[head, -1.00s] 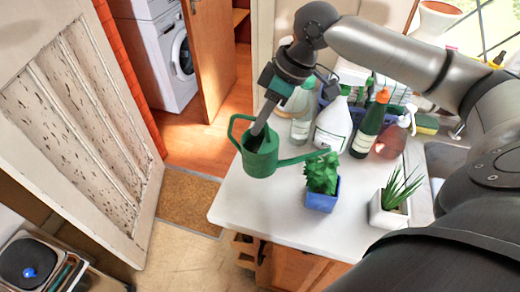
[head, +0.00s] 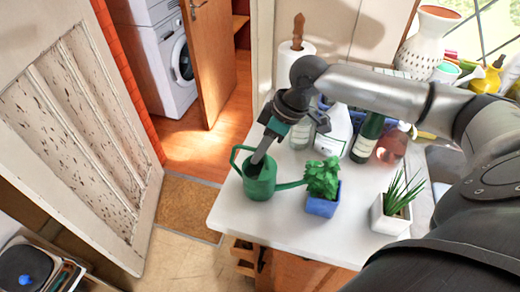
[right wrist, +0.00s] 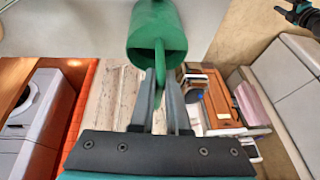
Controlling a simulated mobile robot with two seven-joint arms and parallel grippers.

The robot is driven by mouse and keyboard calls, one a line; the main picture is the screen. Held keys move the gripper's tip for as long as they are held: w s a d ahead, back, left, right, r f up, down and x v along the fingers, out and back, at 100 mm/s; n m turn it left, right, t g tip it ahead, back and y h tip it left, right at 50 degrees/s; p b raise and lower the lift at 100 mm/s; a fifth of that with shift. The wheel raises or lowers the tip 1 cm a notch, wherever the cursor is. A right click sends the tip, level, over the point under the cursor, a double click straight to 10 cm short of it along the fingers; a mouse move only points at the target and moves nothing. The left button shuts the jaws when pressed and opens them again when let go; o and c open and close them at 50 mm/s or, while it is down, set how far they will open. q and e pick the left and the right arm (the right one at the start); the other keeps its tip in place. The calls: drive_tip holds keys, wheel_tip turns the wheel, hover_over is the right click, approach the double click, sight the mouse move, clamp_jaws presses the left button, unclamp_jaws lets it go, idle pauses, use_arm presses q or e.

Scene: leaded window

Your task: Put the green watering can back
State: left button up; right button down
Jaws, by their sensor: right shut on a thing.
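The green watering can (head: 260,184) is upright at the left part of the white counter (head: 235,212), its spout pointing right toward a leafy plant. I cannot tell whether its base touches the counter. My right gripper (head: 259,158) reaches down from above and is shut on the can. In the right wrist view the green can (right wrist: 157,32) has its handle between the two fingers (right wrist: 161,85). A dark gripper, seemingly my left one (right wrist: 300,12), shows small at the top right of that view; its jaws are unclear.
A leafy plant in a blue pot (head: 321,205) stands close to the spout. A spiky plant in a white pot (head: 391,215) is farther right. Bottles (head: 367,138) and a paper towel roll (head: 294,58) stand behind. The counter's front left corner is clear.

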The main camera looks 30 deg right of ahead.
drive_tip(key=c, duration=0.9)
unclamp_jaws()
drive_tip(key=v, duration=1.2)
drive_tip(key=shift+p, duration=0.45)
drive_tip(key=shift+r, duration=0.1)
